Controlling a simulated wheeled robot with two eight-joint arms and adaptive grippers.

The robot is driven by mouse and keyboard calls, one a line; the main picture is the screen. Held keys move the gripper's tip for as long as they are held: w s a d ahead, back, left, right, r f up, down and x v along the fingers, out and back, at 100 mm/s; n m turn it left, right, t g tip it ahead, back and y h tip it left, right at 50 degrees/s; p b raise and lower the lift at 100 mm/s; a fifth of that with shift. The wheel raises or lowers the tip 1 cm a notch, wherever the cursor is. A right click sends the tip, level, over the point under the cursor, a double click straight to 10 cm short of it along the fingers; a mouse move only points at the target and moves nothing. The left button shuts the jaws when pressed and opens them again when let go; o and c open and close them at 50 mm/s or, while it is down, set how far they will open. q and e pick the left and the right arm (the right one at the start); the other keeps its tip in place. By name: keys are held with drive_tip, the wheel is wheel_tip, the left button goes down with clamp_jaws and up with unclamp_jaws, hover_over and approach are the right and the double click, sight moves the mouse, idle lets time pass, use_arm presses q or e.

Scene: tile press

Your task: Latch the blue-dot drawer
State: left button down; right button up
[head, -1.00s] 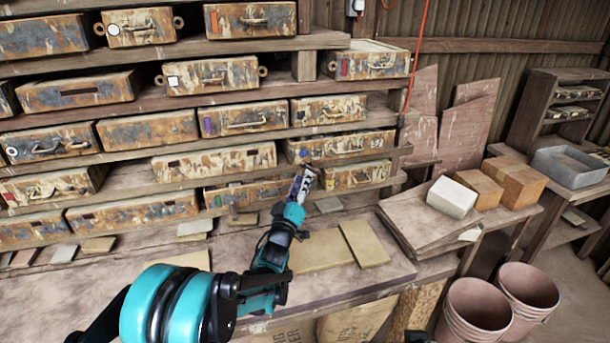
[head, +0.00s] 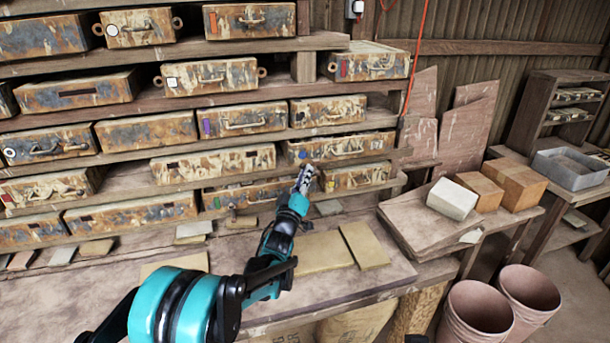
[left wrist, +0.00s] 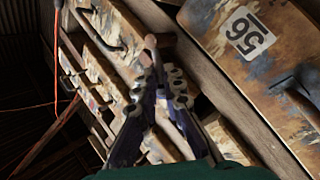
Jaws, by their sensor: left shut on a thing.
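The blue-dot drawer (head: 325,147) is in the middle of the head view, with the dot near its left end and a bar handle on its front. In the left wrist view a weathered drawer front with a "56" label (left wrist: 249,32) fills the upper right. My left gripper (head: 305,172) is just below the blue dot, in front of the shelf edge. In the left wrist view its fingers (left wrist: 152,68) are closed around a small pinkish-brown piece (left wrist: 150,43), mostly hidden between the tips. I cannot tell whether the drawer is fully in. My right gripper is not in view.
Other weathered drawers, such as the purple-marked one (head: 240,120), fill the shelves around it. Flat tiles (head: 363,245) lie on the bench below. A white block (head: 452,198) and cardboard boxes (head: 510,182) stand to the right. Buckets (head: 477,310) stand lower right.

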use_arm(q)
drive_tip(key=shift+a+r, duration=0.1)
drive_tip(key=shift+r, duration=0.05)
drive_tip(key=shift+w+r+m+g+h+p, duration=0.1)
drive_tip(key=shift+r+m+g+h+p, duration=0.3)
drive_tip(key=shift+m+p, duration=0.6)
drive_tip(key=shift+w+d+r+m+g+y+p, duration=0.15)
drive_tip(key=shift+d+r+m+g+p, duration=0.15)
drive_tip(key=shift+m+g+p, duration=0.45)
drive_tip(key=shift+w+d+r+m+g+y+p, duration=0.15)
drive_tip(key=shift+d+r+m+g+p, duration=0.25)
drive_tip(key=shift+m+p, duration=0.55)
drive_tip(key=shift+a+f, duration=0.1)
drive_tip(key=c, duration=1.6)
unclamp_jaws()
drive_tip(key=shift+c, duration=0.2)
drive_tip(key=shift+s+a, duration=0.1)
drive_tip(key=shift+s, duration=0.15)
